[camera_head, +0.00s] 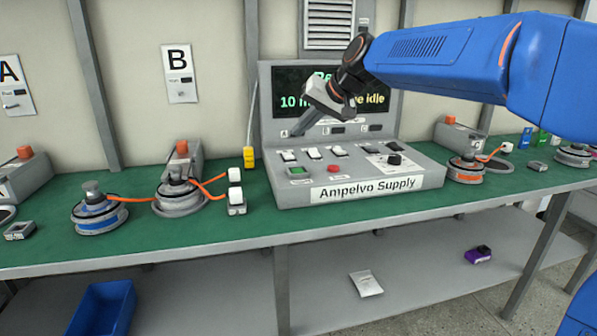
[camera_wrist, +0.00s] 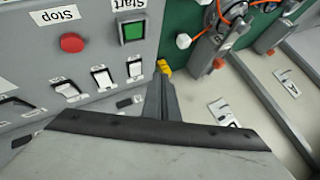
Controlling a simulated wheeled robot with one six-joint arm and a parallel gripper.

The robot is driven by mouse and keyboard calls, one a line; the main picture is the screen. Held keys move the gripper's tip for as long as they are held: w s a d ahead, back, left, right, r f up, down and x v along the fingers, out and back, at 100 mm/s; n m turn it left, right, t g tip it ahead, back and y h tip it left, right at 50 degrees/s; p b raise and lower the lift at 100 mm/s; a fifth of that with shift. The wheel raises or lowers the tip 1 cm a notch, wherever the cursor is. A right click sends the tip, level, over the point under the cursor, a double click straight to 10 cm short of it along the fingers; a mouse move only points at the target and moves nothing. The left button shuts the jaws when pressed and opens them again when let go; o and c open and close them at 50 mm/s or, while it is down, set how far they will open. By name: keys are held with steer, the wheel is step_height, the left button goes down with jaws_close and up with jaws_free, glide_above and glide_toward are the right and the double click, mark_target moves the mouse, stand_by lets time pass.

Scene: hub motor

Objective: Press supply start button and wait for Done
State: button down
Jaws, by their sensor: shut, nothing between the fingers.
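The grey Ampelvo Supply console (camera_head: 418,174) stands on the green bench. Its green start button (camera_head: 298,171) is at the panel's left, with the red stop button (camera_head: 333,169) to its right. In the wrist view the square start button (camera_wrist: 133,30) and round stop button (camera_wrist: 71,42) appear upside down. My gripper (camera_head: 292,132) is shut and empty, above the row of switches and in front of the screen. Its fingers (camera_wrist: 161,75) are apart from the start button in the wrist view. The screen (camera_head: 290,80) is partly hidden by my arm; "10" and "idle" are readable.
Hub motors with orange cables stand left (camera_head: 98,217) and right (camera_head: 467,170) of the console on the green bench (camera_head: 200,240). White switches (camera_head: 313,153) and a black knob (camera_head: 394,159) sit on the panel. A yellow part (camera_head: 249,157) is beside the console's left edge.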

mark_target(301, 172)
steer(key=shift+f, duration=4.25)
steer(key=shift+f, duration=0.85)
steer(key=shift+r, duration=0.9)
steer(key=shift+r, duration=2.5)
steer(key=shift+s, duration=0.1)
